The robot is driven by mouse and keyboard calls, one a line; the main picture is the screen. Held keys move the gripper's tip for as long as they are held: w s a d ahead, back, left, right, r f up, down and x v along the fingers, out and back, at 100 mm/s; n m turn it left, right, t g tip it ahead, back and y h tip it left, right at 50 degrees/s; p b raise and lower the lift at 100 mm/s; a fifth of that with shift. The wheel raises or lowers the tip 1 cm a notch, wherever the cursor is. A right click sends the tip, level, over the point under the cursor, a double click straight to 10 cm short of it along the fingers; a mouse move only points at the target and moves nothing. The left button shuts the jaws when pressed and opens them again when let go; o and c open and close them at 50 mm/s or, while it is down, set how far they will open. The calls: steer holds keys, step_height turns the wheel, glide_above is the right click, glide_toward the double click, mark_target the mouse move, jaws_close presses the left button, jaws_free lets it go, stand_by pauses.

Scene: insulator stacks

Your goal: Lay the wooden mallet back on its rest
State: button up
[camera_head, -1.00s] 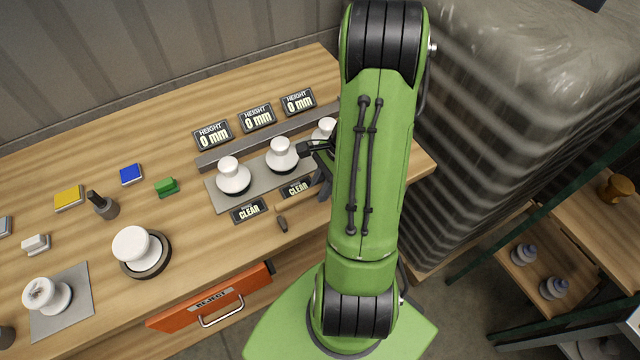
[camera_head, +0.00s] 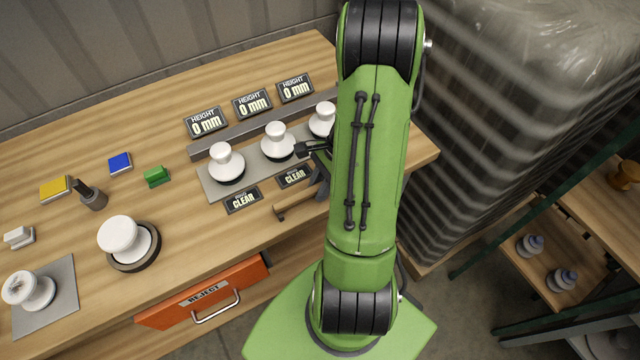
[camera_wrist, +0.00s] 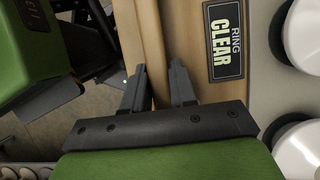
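The wooden mallet (camera_head: 296,207) shows in the head view at the front edge of the bench. Its small dark end points left and its tan handle runs right towards my gripper. My gripper (camera_head: 322,178) is partly hidden behind my green arm there. In the wrist view my gripper (camera_wrist: 158,68) has its two dark fingers a little apart, with a brown strip between and beyond them. The grip appears to be on the mallet's handle, though the contact is not clear. I cannot make out the mallet's rest.
White insulators (camera_head: 226,163) stand on a grey strip behind the mallet, close to my gripper. Two CLEAR signs (camera_head: 242,200) lie before them; one also shows in the wrist view (camera_wrist: 222,40). A orange reject drawer (camera_head: 205,292) is below.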

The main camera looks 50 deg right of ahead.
steer(key=o, duration=0.5)
steer(key=p+v, duration=0.4)
steer(key=v, duration=1.1)
steer(key=shift+d+r, duration=0.2)
steer(key=shift+r, duration=0.15)
steer(key=shift+s, duration=0.1)
